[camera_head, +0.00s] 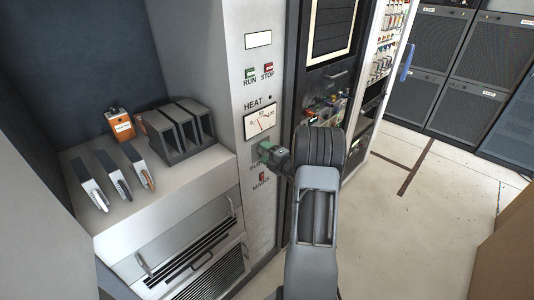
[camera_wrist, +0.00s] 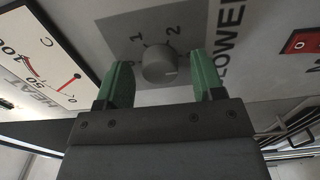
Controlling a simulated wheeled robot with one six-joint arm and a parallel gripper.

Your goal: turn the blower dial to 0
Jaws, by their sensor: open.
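The blower dial (camera_wrist: 160,68) is a round grey knob on a grey plate in the wrist view, with the numbers 1 and 2 beside it. A further mark near the left finger is partly covered. A small light mark shows on the knob's lower right, but I cannot tell which number it points to. My gripper (camera_wrist: 160,75) is open, its green fingers on either side of the knob with gaps to it. In the head view my gripper (camera_head: 268,152) is close to the panel below the heat meter and hides the dial.
The heat meter (camera_head: 260,121) is just above my gripper, with run and stop buttons higher up. A red switch (camera_head: 262,177) is below; it also shows in the wrist view (camera_wrist: 306,42). A shelf (camera_head: 135,205) with handheld devices and a charger stands left.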

